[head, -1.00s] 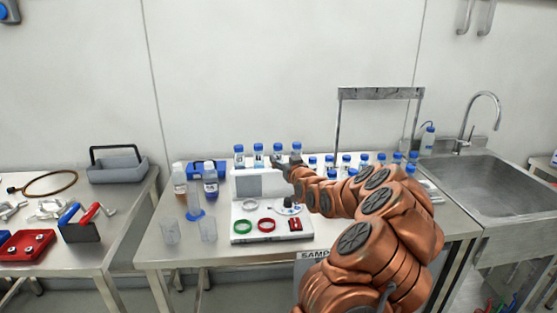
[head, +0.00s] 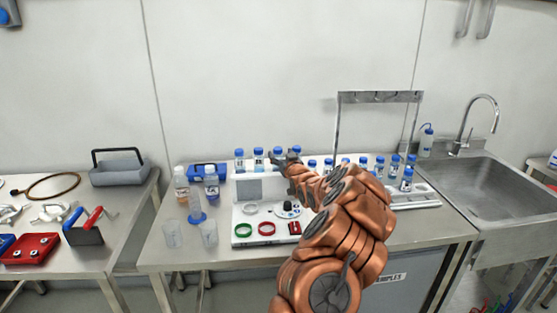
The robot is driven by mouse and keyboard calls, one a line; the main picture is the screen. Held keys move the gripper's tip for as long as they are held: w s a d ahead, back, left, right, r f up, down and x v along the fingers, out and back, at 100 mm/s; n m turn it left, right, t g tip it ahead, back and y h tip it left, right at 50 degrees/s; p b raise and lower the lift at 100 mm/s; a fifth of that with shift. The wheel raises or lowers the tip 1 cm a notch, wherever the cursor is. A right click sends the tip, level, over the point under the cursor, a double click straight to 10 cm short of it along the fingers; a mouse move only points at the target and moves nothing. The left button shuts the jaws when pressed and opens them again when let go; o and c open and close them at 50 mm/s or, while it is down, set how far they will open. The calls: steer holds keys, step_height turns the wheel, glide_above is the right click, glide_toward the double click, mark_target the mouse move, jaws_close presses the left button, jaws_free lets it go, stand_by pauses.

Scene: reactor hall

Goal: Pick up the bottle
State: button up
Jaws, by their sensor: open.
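Several small clear bottles with blue caps stand in a back row on the bench, among them one at the left end (head: 239,160) and another beside it (head: 258,160). More blue-capped bottles (head: 379,166) stand to the right, some partly hidden by my arm. A larger white-capped bottle (head: 181,183) and a blue-capped bottle (head: 211,186) stand at the bench's left. My gripper (head: 284,157) is open, small in view, in front of or beside the right end of the back row. Whether it touches a bottle there cannot be told.
A white instrument (head: 262,190) with green and red rings stands below my gripper. Clear beakers (head: 173,234) stand at the front left. A metal frame (head: 380,97) rises behind my arm. A sink (head: 480,190) is at the right, with a wash bottle (head: 427,142) beside it.

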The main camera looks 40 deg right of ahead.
steer(key=shift+w+d, duration=0.2)
steer(key=shift+w, duration=0.4)
steer(key=shift+c, duration=0.2)
steer(key=c, duration=1.2)
